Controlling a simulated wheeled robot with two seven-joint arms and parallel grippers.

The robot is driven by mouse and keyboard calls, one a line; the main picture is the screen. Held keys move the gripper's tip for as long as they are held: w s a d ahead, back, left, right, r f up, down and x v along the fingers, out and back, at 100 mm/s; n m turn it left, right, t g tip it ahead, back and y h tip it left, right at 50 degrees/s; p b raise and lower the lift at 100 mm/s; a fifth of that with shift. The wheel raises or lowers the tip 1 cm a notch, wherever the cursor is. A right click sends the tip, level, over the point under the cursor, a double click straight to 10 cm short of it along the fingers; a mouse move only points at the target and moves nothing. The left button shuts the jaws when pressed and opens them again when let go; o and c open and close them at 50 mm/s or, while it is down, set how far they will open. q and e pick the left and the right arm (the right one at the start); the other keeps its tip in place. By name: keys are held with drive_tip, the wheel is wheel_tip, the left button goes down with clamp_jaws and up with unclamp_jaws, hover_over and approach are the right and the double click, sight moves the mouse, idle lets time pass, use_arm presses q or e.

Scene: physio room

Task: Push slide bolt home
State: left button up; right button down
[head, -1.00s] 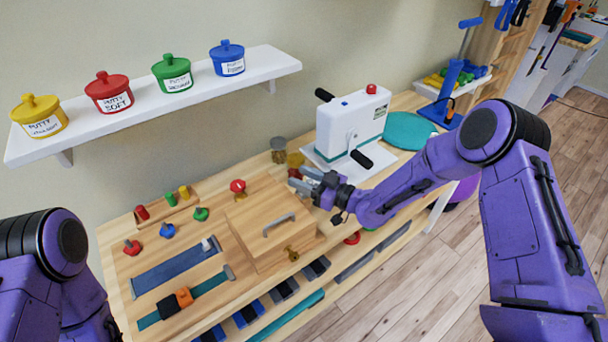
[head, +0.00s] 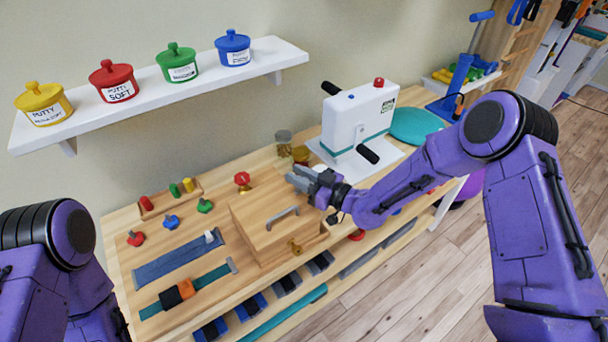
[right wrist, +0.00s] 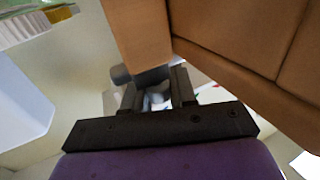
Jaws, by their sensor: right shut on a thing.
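My right gripper (head: 292,178) is at the box's back right corner. In the right wrist view its dark fingers (right wrist: 157,92) are close together beside a wooden part, with a small grey-white piece (right wrist: 157,97) between them. That piece seems to be the slide bolt; the gripper hides most of it, so how far it is in cannot be told. My left arm shows at the left; its gripper is out of view.
A white crank machine (head: 357,120) stands close behind and right of my right gripper. Coloured knobs, a blue strap (head: 178,258) and a buckled strap (head: 188,291) lie left of the box. A wall shelf (head: 160,92) with putty pots is above.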

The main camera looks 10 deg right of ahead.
drive_tip(key=c, duration=1)
unclamp_jaws()
drive_tip(key=shift+s+a+f, duration=0.1)
drive_tip(key=shift+a, duration=0.05)
drive_tip(key=shift+c, duration=0.2)
drive_tip(key=shift+a, duration=0.15)
drive_tip(key=shift+s+d, duration=0.1)
drive_tip(key=shift+d, duration=0.1)
drive_tip(key=b+v, duration=0.3)
drive_tip(key=v, duration=0.7)
drive_tip(key=shift+s, duration=0.1)
